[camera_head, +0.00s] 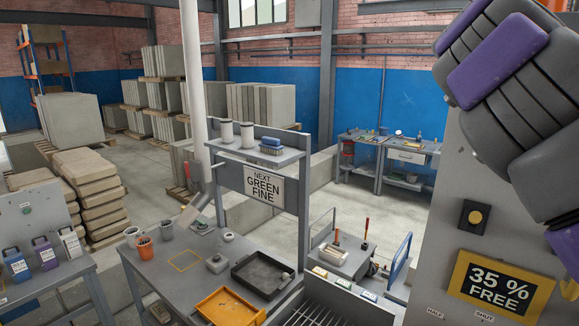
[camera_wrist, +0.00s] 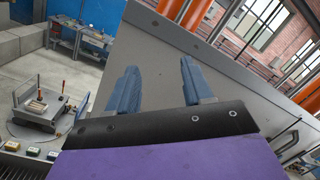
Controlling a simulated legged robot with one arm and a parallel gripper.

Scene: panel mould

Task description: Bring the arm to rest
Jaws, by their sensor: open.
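My gripper (camera_wrist: 160,82) shows in the wrist view. Its two blue-grey fingers stand well apart with nothing between them. Behind the fingers is a plain grey panel (camera_wrist: 230,82), and I cannot tell how far they are from it. In the head view, my grey and purple arm (camera_head: 500,62) is folded up at the upper right, in front of the grey cabinet (camera_head: 455,200). The gripper's fingers are outside the head view.
A workbench (camera_head: 155,280) holds cups, a black tray (camera_head: 263,272) and an orange tray (camera_head: 228,306). A sign reading "NEXT GREEN FINE" (camera_head: 264,186) hangs above it. A cart (camera_head: 345,262) stands beyond. A "35 % FREE" sign (camera_head: 500,284) is on the cabinet. Floor behind is open.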

